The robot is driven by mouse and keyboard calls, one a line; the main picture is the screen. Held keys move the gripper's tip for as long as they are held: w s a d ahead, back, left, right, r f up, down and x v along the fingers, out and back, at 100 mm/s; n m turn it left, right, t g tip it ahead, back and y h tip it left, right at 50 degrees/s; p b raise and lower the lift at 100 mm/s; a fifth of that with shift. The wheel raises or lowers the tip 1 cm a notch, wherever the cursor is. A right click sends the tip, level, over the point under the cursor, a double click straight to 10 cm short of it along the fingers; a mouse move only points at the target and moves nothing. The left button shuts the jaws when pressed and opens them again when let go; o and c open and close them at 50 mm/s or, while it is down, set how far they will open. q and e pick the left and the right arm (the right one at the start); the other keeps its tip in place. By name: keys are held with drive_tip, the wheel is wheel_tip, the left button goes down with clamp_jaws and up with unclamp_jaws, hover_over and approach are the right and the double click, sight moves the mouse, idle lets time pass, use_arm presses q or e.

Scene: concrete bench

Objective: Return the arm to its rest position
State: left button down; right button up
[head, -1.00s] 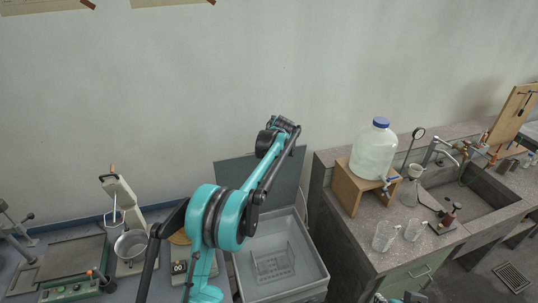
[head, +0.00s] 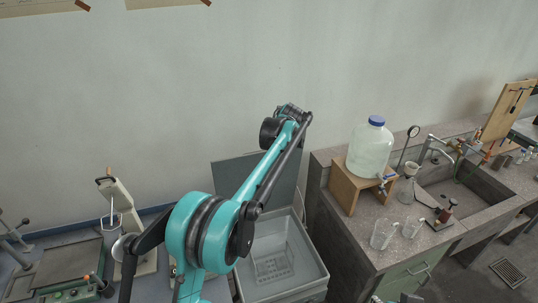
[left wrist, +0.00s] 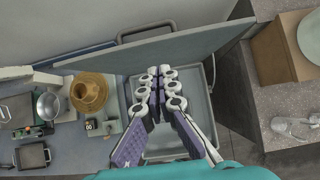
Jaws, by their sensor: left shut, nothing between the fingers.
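My left arm (head: 265,170) reaches up from the lower left in the head view, in front of the wall. Its gripper cannot be made out there. In the left wrist view my left gripper (left wrist: 159,78) has its white and purple fingers together with nothing between them. It hangs above a grey lidded bin (left wrist: 183,146), apart from anything visible. The bin also shows in the head view (head: 317,268) behind my arm, with its lid raised and a clear rack (head: 272,267) inside. My right gripper is not in view.
On the right, a stone-topped bench (head: 350,228) holds a large jar (head: 370,148) on a wooden stand (head: 345,187), beakers (head: 383,234) and a sink (head: 470,190). On the left, a bench carries a press-like device (head: 75,265) and a white stand (head: 125,205).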

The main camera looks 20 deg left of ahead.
use_arm(q)
drive_tip(key=s+f+n+h+b, duration=0.1)
drive_tip(key=s+f+n+b, duration=0.3)
drive_tip(key=s, duration=0.4)
drive_tip(key=s+f+n+h+b, duration=0.1)
drive_tip(key=s+n+b, duration=0.4)
drive_tip(key=s, duration=0.4)
drive_tip(key=s+f+n+b, duration=0.35)
drive_tip(key=s+n, duration=0.25)
drive_tip(key=s, duration=0.2)
drive_tip(key=s+d+f+n+t+h+b, duration=0.1)
drive_tip(key=s+d+f+n+h+b, duration=0.1)
drive_tip(key=s+f+n+b, duration=0.7)
drive_tip(key=s+d+f+n, duration=0.1)
drive_tip(key=s+f+n, duration=0.4)
drive_tip(key=s+f, duration=0.5)
drive_tip(key=shift+s+d+f, duration=0.2)
drive_tip(key=shift+s+f, duration=0.05)
drive_tip(key=shift+f, duration=0.4)
